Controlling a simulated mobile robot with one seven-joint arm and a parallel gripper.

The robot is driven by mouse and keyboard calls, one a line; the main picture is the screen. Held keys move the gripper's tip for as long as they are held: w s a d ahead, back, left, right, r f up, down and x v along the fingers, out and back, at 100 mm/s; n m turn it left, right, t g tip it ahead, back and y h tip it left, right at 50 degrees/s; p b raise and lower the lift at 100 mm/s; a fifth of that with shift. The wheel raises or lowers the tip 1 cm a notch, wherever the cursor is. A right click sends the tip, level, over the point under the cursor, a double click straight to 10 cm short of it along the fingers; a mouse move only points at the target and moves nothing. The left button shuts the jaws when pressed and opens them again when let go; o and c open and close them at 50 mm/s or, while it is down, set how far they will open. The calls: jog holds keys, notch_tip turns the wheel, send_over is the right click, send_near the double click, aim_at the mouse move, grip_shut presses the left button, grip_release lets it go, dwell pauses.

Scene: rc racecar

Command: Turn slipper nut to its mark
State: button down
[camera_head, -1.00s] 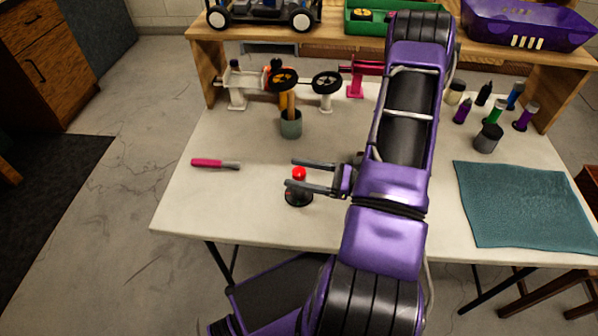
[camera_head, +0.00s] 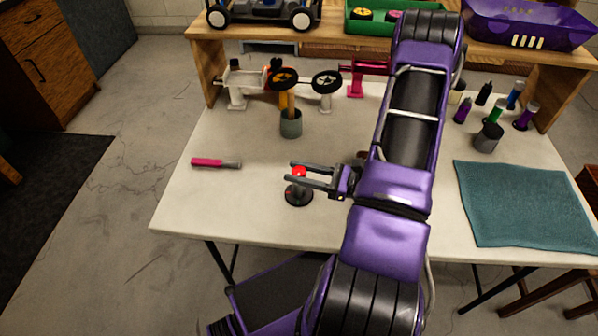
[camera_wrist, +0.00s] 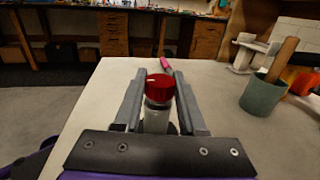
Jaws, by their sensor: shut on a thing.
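The slipper nut appears to be the red cap (camera_head: 299,172) on a short upright post with a round black base (camera_head: 298,197), near the table's front edge. In the wrist view the red cap (camera_wrist: 160,88) tops a pale grey post (camera_wrist: 156,119) between my two fingers. My gripper (camera_head: 292,172) reaches in from the right, level, with one finger on each side of the red cap, and is shut on it. The gripper's fingers also show in the wrist view (camera_wrist: 159,78). I cannot make out a mark.
A pink-handled tool (camera_head: 216,163) lies to the left. A grey-green cup (camera_head: 291,124) with a wooden handle stands behind, before a white stand with black wheels (camera_head: 283,79). Small bottles (camera_head: 495,111) and a teal mat (camera_head: 523,207) are at right. The front left tabletop is clear.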

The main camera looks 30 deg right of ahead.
jog(key=shift+c, duration=2.3)
grip_release()
jog(key=shift+s+h, duration=0.1)
jog(key=shift+h, duration=0.2)
jog(key=v, duration=1.7)
jog(key=shift+s+d+f, duration=0.15)
jog(key=shift+f, duration=0.1)
